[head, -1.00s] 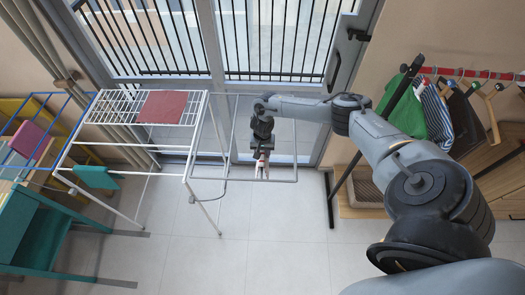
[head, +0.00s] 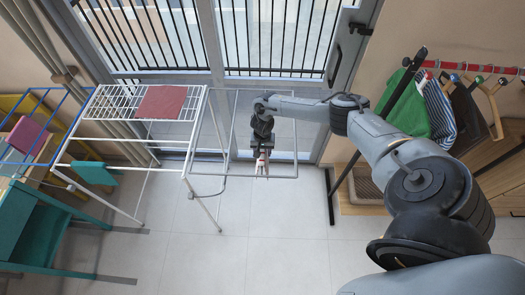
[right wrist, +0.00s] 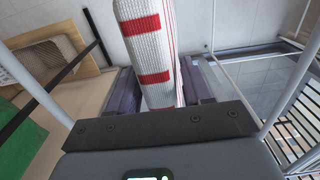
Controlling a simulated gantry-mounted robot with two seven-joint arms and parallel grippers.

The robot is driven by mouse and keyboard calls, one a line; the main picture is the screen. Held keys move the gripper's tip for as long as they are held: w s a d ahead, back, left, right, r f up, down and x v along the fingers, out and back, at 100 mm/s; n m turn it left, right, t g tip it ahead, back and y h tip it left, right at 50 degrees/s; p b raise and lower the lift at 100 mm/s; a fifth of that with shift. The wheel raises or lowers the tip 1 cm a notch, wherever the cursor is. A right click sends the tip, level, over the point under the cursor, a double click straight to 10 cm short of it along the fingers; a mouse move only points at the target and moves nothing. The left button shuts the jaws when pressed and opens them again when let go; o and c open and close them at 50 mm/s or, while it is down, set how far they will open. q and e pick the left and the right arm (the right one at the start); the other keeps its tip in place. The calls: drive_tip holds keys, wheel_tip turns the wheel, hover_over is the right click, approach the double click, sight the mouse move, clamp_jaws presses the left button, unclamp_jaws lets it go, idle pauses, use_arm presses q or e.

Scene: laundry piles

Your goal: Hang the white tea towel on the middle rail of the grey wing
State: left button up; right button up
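The white tea towel with red stripes (right wrist: 150,60) is between the two purple-grey fingers of my right gripper (right wrist: 165,90), which is shut on it. In the head view the towel (head: 262,168) is a small white and red strip below the right gripper (head: 262,152). The gripper is over the grey wing (head: 240,177), close to its front rail. From these frames I cannot tell whether the towel touches a rail. The wing's middle rail is hard to make out and partly hidden by the arm. My left gripper is not in view.
The white rack top (head: 105,102) carries a red cloth (head: 162,102). A blue wing (head: 40,92) holds a pink cloth (head: 28,136) at left. A clothes rail (head: 470,70) with garments stands at right. The floor in front is clear.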

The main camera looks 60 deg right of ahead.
drive_tip(key=o, duration=0.3)
